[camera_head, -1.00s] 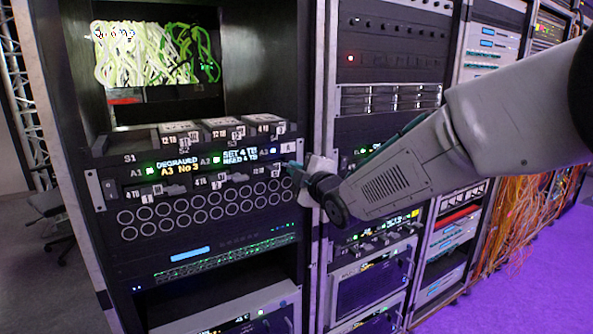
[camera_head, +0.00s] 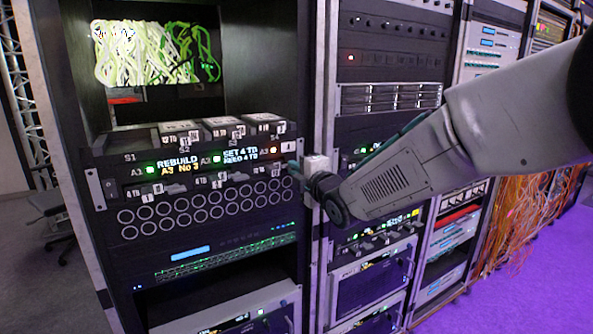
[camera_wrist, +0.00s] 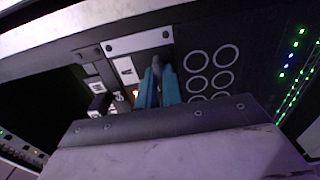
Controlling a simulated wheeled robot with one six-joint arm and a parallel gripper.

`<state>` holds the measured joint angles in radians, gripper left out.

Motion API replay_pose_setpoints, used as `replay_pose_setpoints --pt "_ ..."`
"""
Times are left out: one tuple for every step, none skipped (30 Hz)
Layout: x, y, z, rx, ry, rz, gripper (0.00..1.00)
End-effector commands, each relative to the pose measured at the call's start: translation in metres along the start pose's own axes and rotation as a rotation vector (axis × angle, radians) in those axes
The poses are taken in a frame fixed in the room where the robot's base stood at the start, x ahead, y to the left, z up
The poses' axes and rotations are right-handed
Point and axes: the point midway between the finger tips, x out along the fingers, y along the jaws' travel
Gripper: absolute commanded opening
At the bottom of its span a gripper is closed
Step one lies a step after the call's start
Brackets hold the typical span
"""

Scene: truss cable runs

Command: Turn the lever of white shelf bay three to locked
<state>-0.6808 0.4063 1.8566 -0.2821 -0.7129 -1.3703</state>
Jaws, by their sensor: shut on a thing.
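The shelf unit (camera_head: 96,190) is a dark front panel with light end plates, in the left rack of the head view. Its display (camera_head: 178,165) reads "REBUILD A3 No 3", and another reads "SET 4 TB NEED 4 TB". Lights by A1 and A2 are green; the bay three light (camera_head: 273,150) is orange. My gripper (camera_head: 294,167) is at the panel's right end. In the wrist view my gripper's teal fingers (camera_wrist: 159,88) are shut on a small grey lever (camera_wrist: 156,66), beside a pale plate (camera_wrist: 140,43). My wrist hides part of bay three in the head view.
Several light numbered drive boxes (camera_head: 180,128) sit on the ledge above the panel. A panel of round holes (camera_head: 180,213) is below. Green and white cables (camera_head: 150,55) fill the upper opening. More racks stand to the right, with orange cables (camera_head: 505,205) hanging beyond.

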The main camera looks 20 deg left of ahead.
Motion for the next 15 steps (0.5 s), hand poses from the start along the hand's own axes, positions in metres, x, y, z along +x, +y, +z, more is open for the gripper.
replay_pose_setpoints --pt "-0.0004 -0.0023 -0.0015 -0.002 0.003 -0.005 0.0" --pt "-0.0004 -0.0023 -0.0015 -0.001 0.003 -0.005 0.0" --pt "-0.0004 -0.0024 -0.0015 -0.001 0.003 -0.005 0.0" --pt "-0.0004 -0.0024 -0.0015 -0.001 0.003 -0.005 0.0" --pt "-0.0004 -0.0024 -0.0015 -0.001 0.003 -0.005 0.1" --pt "-0.0004 -0.0024 -0.0014 -0.001 0.003 -0.005 0.22" --pt "-0.0004 -0.0023 -0.0013 -0.001 0.002 -0.005 0.29" --pt "-0.0004 -0.0021 -0.0011 -0.001 0.002 -0.004 0.29" --pt "-0.0004 -0.0018 -0.0008 -0.001 0.002 -0.004 0.29" --pt "-0.0004 -0.0017 -0.0006 -0.001 0.001 -0.003 0.29" --pt "-0.0004 -0.0016 -0.0003 0.0 0.001 -0.003 0.29" --pt "-0.0005 -0.0014 -0.0001 0.0 0.001 -0.003 0.29" --pt "-0.0005 -0.0013 0.0001 0.0 0.0 -0.003 0.29" --pt "-0.0005 -0.0012 0.0002 0.0 0.0 -0.002 0.29" --pt "-0.0009 -0.001 0.0003 0.0 0.0 -0.002 0.29"
